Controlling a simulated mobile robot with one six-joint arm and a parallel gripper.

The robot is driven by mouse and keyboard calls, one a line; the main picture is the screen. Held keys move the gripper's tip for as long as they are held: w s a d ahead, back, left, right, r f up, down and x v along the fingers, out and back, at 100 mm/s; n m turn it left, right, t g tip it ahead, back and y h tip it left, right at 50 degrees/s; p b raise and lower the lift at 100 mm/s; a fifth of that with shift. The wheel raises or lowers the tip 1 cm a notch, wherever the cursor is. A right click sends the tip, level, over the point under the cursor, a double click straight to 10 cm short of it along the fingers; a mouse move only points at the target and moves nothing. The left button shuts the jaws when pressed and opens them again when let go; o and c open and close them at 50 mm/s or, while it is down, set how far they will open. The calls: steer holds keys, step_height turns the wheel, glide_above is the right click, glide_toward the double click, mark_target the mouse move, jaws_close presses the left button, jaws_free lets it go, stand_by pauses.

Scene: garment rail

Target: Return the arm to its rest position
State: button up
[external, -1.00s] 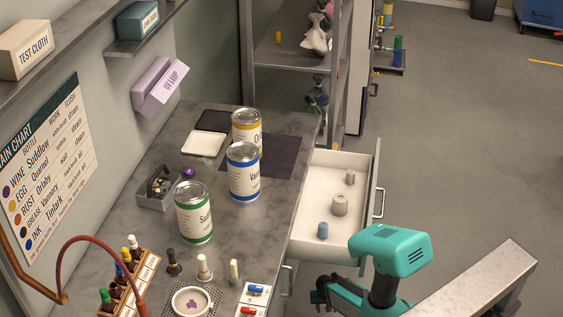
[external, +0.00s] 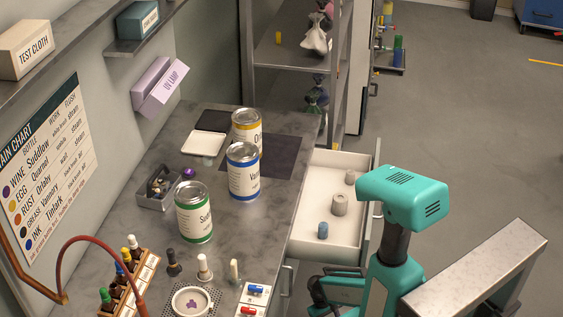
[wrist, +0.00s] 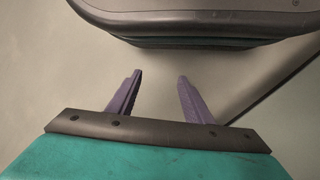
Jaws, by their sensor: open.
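My gripper (wrist: 160,78) shows in the wrist view with its two purple-grey fingers apart and nothing between them. Beyond the fingers are a dark rounded part of my own body and a plain pale floor. In the external view my teal arm stands at the lower right, beside the open drawer, with its housing raised. My gripper's fingers cannot be made out there.
The grey counter (external: 259,220) carries three labelled cans, including a green-banded one (external: 194,212). A pale slab-topped surface (external: 490,270) is at the lower right.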

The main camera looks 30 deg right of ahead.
steer(key=s+a+r+n+g+y+p, duration=0.1)
steer(key=s+a+r+g+p, duration=0.1)
steer(key=s+a+r+p, duration=0.3)
step_height(320, 180, up, 3)
steer(key=shift+s+a+r+n+y+p, duration=0.1)
steer(key=shift+s+a+n+y+p, duration=0.2)
steer(key=shift+p, duration=0.7)
steer(key=shift+d, duration=0.1)
